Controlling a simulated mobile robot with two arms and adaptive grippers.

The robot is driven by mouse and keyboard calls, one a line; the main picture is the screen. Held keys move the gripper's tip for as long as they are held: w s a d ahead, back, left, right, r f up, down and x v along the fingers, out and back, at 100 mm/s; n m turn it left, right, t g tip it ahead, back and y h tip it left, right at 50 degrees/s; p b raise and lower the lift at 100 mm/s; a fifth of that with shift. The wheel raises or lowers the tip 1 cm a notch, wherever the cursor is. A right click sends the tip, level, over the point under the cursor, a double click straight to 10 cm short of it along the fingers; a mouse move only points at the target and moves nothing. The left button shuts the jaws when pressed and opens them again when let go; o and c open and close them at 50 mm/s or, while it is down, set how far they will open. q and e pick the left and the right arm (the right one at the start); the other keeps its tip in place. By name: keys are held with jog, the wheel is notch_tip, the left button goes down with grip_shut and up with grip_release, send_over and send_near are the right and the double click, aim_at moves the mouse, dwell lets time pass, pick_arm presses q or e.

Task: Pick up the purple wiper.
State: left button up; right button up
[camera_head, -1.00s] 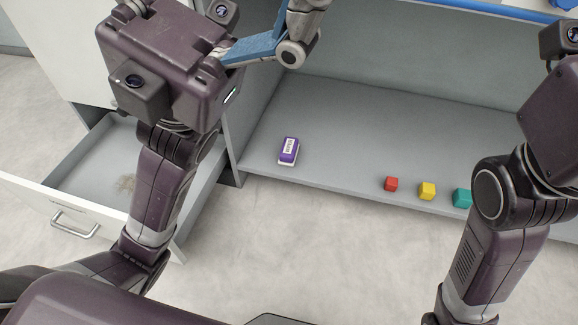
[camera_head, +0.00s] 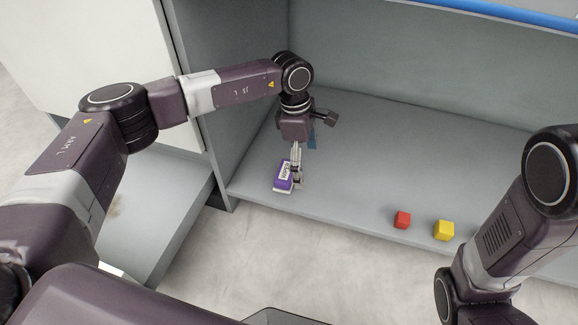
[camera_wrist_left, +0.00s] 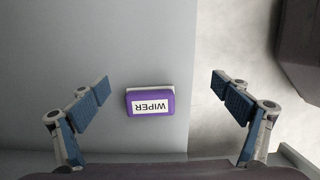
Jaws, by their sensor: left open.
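The purple wiper (camera_head: 283,177) lies on the grey shelf (camera_head: 345,165) near its front left edge. It has a white label and a pale base. My left gripper (camera_head: 297,178) is right at the wiper in the head view and partly covers its right side. In the left wrist view the wiper (camera_wrist_left: 151,102) lies between the two blue-padded fingers of my open left gripper (camera_wrist_left: 165,92), nearer the left finger, with a gap on both sides. My right arm is at the right of the head view; its gripper is out of view.
A cabinet side wall (camera_head: 215,75) rises left of the shelf. The shelf's middle is clear.

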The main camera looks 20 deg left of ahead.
pick_arm(q)
jog(key=y, duration=0.2)
send_over(283, 170)
jog(key=d, duration=0.1)
jog(key=shift+w+d+f, duration=0.1)
jog(key=shift+w+f, duration=0.2)
jog(key=shift+f, duration=0.3)
jog(key=shift+a+f+b, duration=0.3)
jog(key=shift+f+b, duration=0.5)
jog(key=shift+f, duration=0.1)
jog(key=f+b, duration=0.1)
jog(key=f, duration=0.1)
jog(key=f+b, duration=0.3)
jog(key=b, duration=0.1)
jog(key=shift+s+a+f, duration=0.2)
jog(key=shift+s+f, duration=0.05)
jog(key=shift+f, duration=0.15)
jog(key=shift+r, duration=0.1)
jog(key=c, duration=1.3)
jog(key=shift+c, duration=0.2)
